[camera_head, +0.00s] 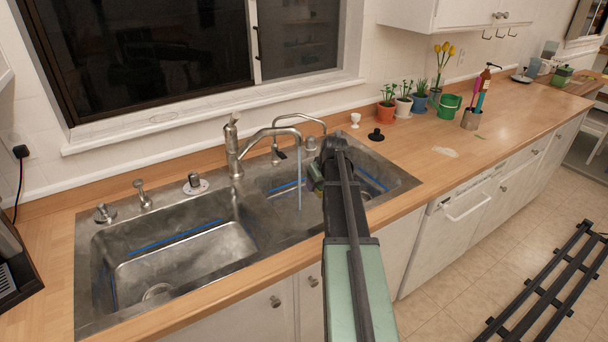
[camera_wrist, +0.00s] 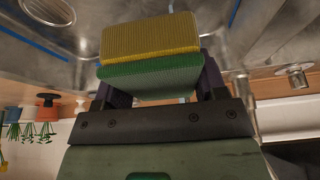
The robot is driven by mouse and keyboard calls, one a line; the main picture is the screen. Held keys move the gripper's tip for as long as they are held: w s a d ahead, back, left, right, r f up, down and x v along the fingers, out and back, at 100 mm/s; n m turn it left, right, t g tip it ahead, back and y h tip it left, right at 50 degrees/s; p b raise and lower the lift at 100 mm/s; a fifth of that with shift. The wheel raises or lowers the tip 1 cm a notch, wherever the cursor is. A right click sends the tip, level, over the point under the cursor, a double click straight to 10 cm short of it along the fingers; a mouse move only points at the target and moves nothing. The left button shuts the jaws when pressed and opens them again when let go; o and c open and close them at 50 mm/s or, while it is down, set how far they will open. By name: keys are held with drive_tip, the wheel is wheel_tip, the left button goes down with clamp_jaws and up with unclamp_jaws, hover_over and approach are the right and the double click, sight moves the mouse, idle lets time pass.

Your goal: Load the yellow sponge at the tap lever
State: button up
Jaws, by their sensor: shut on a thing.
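The yellow sponge (camera_wrist: 150,38) has a yellow layer and a green layer (camera_wrist: 150,78). It sits between the two fingers of my gripper (camera_wrist: 160,84), which is shut on it. In the head view my gripper (camera_head: 330,160) is over the right sink basin, right of the tap, and the sponge (camera_head: 315,178) shows only partly at its left side. The tap (camera_head: 234,150) stands behind the sink with its lever (camera_head: 233,119) on top. A stream of water (camera_head: 299,182) falls from its spout into the right basin. The sponge is apart from the lever.
The steel sink (camera_head: 82,270) has two basins. A smaller tap (camera_head: 278,152) stands right of the main tap. Potted plants (camera_head: 387,112), a black stopper (camera_head: 376,135) and a green bucket (camera_head: 449,106) stand on the right counter. The counter's front right part is clear.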

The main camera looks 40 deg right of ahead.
drive_tip(key=s+r+p, duration=0.3)
drive_tip(key=s, duration=0.1)
drive_tip(key=shift+s+r+p, duration=0.1)
drive_tip(key=shift+r+p, duration=0.25)
drive_tip(key=shift+s+d+r, duration=0.1)
drive_tip(key=shift+s+d, duration=0.05)
drive_tip(key=shift+s, duration=0.25)
idle(0.4)
